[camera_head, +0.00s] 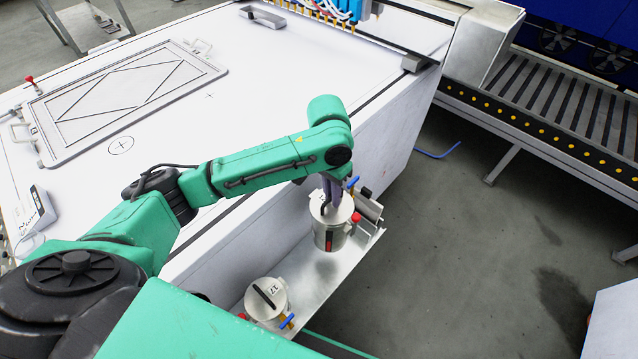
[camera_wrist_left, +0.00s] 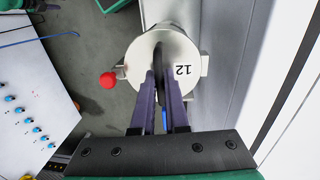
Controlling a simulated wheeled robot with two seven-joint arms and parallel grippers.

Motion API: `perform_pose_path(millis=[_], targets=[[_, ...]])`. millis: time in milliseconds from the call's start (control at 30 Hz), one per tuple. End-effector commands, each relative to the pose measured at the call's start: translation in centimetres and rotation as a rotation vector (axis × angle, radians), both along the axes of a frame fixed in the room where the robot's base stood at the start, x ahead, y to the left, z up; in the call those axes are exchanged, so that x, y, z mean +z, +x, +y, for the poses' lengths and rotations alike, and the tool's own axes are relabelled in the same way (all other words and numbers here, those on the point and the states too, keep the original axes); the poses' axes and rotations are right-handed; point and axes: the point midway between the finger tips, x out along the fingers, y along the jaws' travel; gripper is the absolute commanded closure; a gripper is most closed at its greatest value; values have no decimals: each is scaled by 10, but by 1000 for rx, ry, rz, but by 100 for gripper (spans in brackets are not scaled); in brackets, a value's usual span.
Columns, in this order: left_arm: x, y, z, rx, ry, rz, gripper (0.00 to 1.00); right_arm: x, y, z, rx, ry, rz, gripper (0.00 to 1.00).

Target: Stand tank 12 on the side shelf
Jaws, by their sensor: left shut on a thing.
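Tank 12 is a pale cylinder with a red knob; in the head view tank 12 (camera_head: 329,236) is upright at the far part of the side shelf. In the left wrist view the number 12 reads on the lid of tank 12 (camera_wrist_left: 185,88). My left gripper (camera_head: 334,200) is shut on its top handle, and its two purple fingers also show in the left wrist view (camera_wrist_left: 160,100). The side shelf (camera_head: 316,290) is a metal tray along the bench's side. Whether the tank's base touches the shelf I cannot tell. My right gripper is not in view.
Tank 17 (camera_head: 266,299) stands on the near part of the shelf. The white bench (camera_head: 250,75) bears a framed plate (camera_head: 125,95) with handles. A roller conveyor (camera_head: 560,110) stands at the right back. The grey floor right of the shelf is open.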

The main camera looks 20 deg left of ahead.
Motion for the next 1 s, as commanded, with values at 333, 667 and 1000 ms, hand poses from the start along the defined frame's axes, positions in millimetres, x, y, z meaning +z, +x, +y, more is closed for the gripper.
perform_pose_path(millis=[333,667,1000], targets=[[-88,1,0,-1,-1,-5,100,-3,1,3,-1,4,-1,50],[-132,1,-1,-2,-2,-6,100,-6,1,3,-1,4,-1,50],[-148,2,-1,-4,-3,-9,100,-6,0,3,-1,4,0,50]])
